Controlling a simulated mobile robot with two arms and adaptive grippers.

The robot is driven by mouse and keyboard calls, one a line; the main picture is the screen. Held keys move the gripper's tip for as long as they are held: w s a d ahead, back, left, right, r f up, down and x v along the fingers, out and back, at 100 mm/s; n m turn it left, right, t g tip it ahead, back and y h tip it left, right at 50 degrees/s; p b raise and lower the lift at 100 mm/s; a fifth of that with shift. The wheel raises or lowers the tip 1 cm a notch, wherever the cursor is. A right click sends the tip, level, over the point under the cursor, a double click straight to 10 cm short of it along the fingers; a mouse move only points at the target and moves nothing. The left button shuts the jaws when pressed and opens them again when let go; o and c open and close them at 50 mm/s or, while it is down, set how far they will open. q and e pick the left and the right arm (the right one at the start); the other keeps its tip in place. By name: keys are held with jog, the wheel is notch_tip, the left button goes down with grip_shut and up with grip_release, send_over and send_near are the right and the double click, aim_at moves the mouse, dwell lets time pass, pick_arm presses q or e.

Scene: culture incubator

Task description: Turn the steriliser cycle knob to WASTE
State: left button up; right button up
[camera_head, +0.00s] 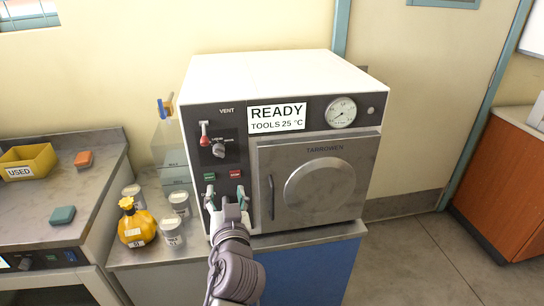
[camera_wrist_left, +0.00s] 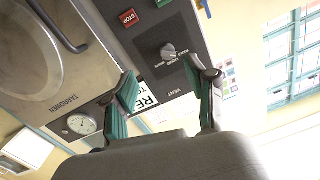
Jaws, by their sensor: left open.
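The steriliser (camera_head: 285,75) is a white box with a dark front panel and a display (camera_head: 277,118) reading READY, TOOLS 25 °C. The grey cycle knob (camera_head: 219,150) sits on the panel left of the door, with small labels above it that I cannot read clearly. In the left wrist view the knob (camera_wrist_left: 168,50) shows beyond my fingertips, with clear space around it. My left gripper (camera_head: 226,195) is open and empty, below the knob in the head view and in front of the lower panel. Its green-padded fingers (camera_wrist_left: 163,75) are apart, not touching the knob.
The red VENT lever (camera_head: 204,133) is close left of the knob. Green (camera_head: 209,176) and red (camera_head: 236,173) buttons lie below. The steriliser door (camera_head: 316,184) has a vertical handle (camera_head: 270,197). A yellow bottle (camera_head: 136,226) and several jars stand left of my arm.

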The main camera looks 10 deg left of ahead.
pick_arm(q)
jog(key=r, duration=0.2)
jog(key=p, duration=0.2)
send_near(219, 156)
jog(key=w, duration=0.1)
jog(key=p+x, duration=0.1)
jog(key=x, duration=0.7)
jog(key=shift+s+a+r, duration=0.1)
jog(key=shift+w+a, duration=0.15)
jog(key=shift+w, duration=0.4)
grip_shut()
